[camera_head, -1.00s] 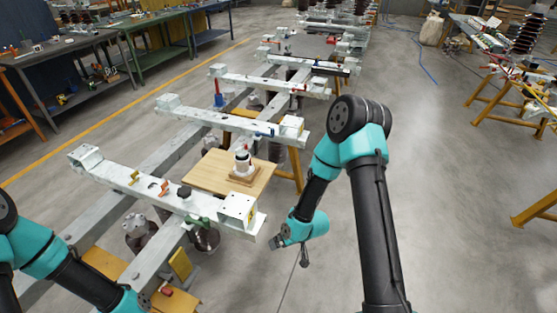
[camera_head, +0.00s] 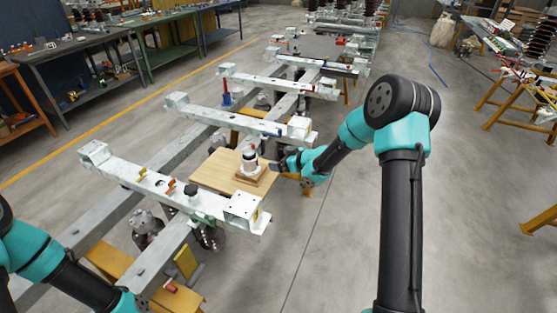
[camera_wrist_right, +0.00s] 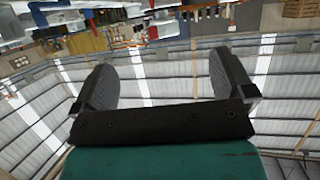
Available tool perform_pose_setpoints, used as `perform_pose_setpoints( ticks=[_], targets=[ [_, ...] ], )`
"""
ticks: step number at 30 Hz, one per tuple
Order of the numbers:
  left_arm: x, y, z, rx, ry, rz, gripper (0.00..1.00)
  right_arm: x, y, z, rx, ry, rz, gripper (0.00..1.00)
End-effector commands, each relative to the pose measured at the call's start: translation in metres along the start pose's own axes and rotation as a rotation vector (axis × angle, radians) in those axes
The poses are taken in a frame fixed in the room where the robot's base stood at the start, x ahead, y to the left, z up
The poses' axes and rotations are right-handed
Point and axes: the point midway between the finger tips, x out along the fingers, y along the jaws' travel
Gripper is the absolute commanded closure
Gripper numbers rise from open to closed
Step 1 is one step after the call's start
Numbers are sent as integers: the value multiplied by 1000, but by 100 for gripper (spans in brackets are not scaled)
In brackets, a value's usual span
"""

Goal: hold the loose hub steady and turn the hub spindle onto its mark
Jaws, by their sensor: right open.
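The hub (camera_head: 249,161), a small white upright cylinder with a dark top and a reddish part, stands on a small brown wooden base (camera_head: 256,180). The base sits on a pale wooden board (camera_head: 212,172). I cannot make out the spindle's mark at this size. My right gripper (camera_head: 277,165) is just to the right of the hub, close to it; whether they touch I cannot tell. In the right wrist view its two dark fingers (camera_wrist_right: 163,88) are spread apart with nothing between them. My left arm comes in at the lower left; its gripper is out of view.
A white crossbeam (camera_head: 160,185) with small coloured clamps and a dark knob (camera_head: 190,190) lies in front of the board. Another white beam (camera_head: 225,118) runs behind it. Open grey floor lies to the right. Workbenches (camera_head: 75,50) stand at the back left.

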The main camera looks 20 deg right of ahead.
Motion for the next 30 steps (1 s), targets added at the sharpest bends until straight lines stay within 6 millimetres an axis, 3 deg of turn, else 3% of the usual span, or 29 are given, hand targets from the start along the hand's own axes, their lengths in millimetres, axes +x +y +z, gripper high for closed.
perform_pose_setpoints(
  ticks=[8,13,30],
  targets=[
    [0,0,0,0,0,0,100,2,0,1,2,-2,0,0],
    [0,0,0,0,0,0,100,14,-1,1,2,-3,0,0],
    [0,0,0,0,0,0,100,99,-1,2,3,-2,-1,0]
  ],
)
